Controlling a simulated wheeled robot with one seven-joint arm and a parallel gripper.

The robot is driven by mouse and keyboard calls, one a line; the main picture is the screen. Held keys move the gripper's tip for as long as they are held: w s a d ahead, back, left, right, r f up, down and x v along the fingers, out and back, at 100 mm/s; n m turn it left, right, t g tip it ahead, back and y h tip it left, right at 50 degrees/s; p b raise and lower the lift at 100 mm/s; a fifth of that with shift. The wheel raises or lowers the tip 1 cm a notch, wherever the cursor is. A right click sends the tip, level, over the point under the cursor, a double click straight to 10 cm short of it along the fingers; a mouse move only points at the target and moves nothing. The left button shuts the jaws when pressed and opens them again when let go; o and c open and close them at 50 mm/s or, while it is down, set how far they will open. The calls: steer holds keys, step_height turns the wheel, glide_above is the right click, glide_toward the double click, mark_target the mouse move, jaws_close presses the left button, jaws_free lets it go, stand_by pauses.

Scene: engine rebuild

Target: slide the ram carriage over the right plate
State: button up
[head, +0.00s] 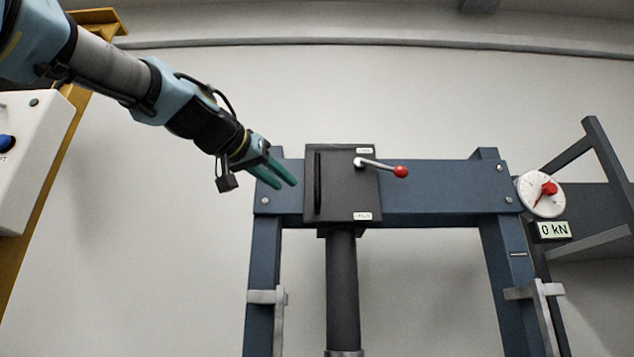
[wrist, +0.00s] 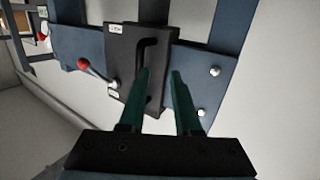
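The ram carriage (head: 345,200) is a dark box on the blue press crossbeam (head: 440,188), left of the beam's middle in the head view. It has a vertical black bar handle (head: 318,183) on its left side and a lever with a red knob (head: 400,171) pointing right. The ram (head: 342,290) hangs below it. My gripper (head: 284,180) is open, just left of the carriage. In the wrist view its green fingers (wrist: 160,85) reach toward the handle (wrist: 147,70), one finger overlapping it; I cannot tell whether they touch. The right plate is not visible.
A round gauge with a red pointer (head: 541,194) and a "0 kN" display (head: 553,230) are at the beam's right end. Blue uprights (head: 508,275) stand at both sides. A white control box (head: 30,160) with a blue button is at far left. The beam right of the carriage is clear.

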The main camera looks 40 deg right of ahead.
steer(key=m+h, duration=0.1)
glide_toward(316, 174)
steer(key=shift+g, duration=0.4)
steer(key=p+x, duration=0.2)
steer(key=x, duration=0.3)
steer(key=p+x, duration=0.2)
steer(key=x, duration=0.3)
steer(key=shift+w+d+r, duration=0.15)
steer(key=shift+w+d, duration=0.15)
steer(key=shift+w, duration=0.05)
jaws_close()
stand_by(0.4)
